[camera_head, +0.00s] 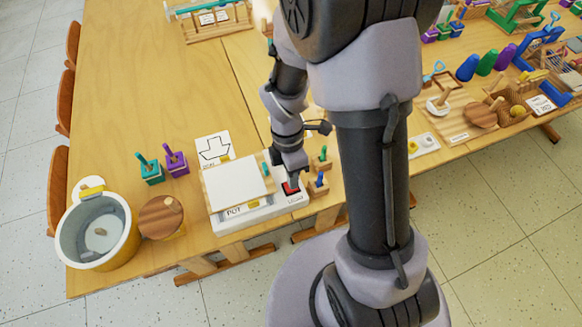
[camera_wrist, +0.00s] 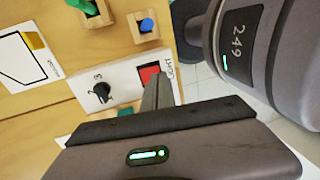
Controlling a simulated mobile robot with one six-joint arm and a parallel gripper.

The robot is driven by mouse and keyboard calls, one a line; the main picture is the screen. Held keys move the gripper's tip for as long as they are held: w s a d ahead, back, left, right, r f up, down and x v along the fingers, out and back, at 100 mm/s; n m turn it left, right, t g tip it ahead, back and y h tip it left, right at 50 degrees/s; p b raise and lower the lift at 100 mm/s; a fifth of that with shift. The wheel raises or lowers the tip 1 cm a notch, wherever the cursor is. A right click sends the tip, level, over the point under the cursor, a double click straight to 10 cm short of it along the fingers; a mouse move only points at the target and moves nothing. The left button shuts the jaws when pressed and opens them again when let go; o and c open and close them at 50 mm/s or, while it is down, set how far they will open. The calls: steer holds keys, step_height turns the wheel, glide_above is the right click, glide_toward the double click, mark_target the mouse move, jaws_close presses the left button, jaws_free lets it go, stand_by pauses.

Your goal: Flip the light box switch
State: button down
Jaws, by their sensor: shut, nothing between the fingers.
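The light box (camera_head: 241,206) is a white box with a pale panel on top, lying near the front edge of the wooden table. Its red switch (camera_head: 290,188) is at the box's right end. In the wrist view the red switch (camera_wrist: 149,76) sits in the white end panel beside a black knob (camera_wrist: 102,91). My gripper (camera_head: 291,180) is shut and empty, pointing down right at the switch. In the wrist view its fingers (camera_wrist: 158,88) reach to the edge of the red switch and hide part of it. I cannot tell whether they touch it.
Small wooden blocks with green and blue pegs (camera_head: 319,184) stand just right of the switch. The table's middle is mostly clear.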

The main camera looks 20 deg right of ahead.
steer(key=shift+s+f+b, duration=0.15)
steer(key=shift+f+b, duration=0.15)
steer(key=shift+f, duration=0.65)
